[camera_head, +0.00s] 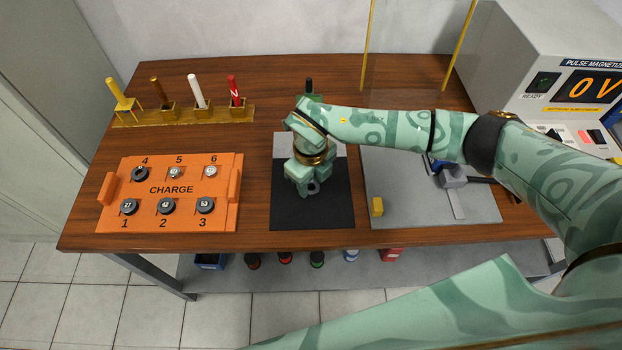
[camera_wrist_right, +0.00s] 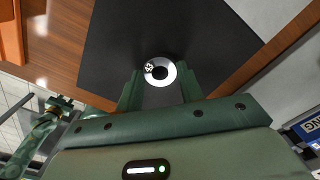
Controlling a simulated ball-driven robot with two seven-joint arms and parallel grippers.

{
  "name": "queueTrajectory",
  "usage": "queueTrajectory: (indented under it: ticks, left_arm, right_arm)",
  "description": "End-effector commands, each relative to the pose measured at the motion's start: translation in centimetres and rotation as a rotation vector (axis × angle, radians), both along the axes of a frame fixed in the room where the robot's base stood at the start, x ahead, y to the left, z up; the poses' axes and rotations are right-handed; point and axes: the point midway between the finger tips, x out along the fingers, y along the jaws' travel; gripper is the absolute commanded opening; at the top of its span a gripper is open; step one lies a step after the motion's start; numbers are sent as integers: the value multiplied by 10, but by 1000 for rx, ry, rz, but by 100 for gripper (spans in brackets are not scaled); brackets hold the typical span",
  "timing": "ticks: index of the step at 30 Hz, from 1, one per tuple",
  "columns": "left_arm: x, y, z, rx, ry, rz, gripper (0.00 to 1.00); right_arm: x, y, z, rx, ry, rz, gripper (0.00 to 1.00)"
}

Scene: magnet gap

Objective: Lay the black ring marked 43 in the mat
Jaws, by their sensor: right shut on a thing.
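The ring marked 43 (camera_wrist_right: 160,71) is between the fingertips of my right gripper (camera_wrist_right: 160,84) in the right wrist view, with a pale, shiny face, a dark hole and its number label facing the camera. My right gripper (camera_head: 312,188) is shut on it over the black mat (camera_head: 335,212). The gripper hides the ring in the head view. The mat fills the background in the wrist view (camera_wrist_right: 110,45); the gap between ring and mat is hard to judge. A small green arm part, probably my left arm's, shows at the wrist view's lower left, too small to read.
An orange CHARGE tray (camera_head: 148,222) with several numbered places holding round pieces lies left of the mat. Colored posts (camera_head: 198,88) stand behind. A magnetizer (camera_head: 540,50) is at back right.

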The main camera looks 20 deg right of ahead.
Motion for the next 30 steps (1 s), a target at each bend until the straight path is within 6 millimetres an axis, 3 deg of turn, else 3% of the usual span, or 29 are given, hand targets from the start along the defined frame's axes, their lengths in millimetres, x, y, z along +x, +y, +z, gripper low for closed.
queueTrajectory:
  ticks: [9, 10, 12, 13, 18, 24, 30]
  left_arm:
    - [0, 0, 0, 0, 0, 0, 33]
    - [0, 0, 0, 0, 0, 0, 33]
    - [0, 0, 0, 0, 0, 0, 33]
    - [0, 0, 0, 0, 0, 1, 33]
    - [0, 0, 0, 0, 0, 1, 33]
    - [-1, 0, 0, 0, 1, 1, 33]
    - [-1, 0, 0, 0, 1, 2, 33]
  right_arm:
    - [0, 0, -3, 0, 0, 0, 17]
    - [0, 0, -3, 0, 0, 0, 40]
    - [0, 0, -3, 0, 0, 0, 60]
    - [0, 0, -3, 0, 0, 0, 63]
    - [0, 0, -3, 0, 0, 0, 63]
    - [0, 0, -3, 0, 0, 0, 41]
    - [0, 0, -3, 0, 0, 0, 39]
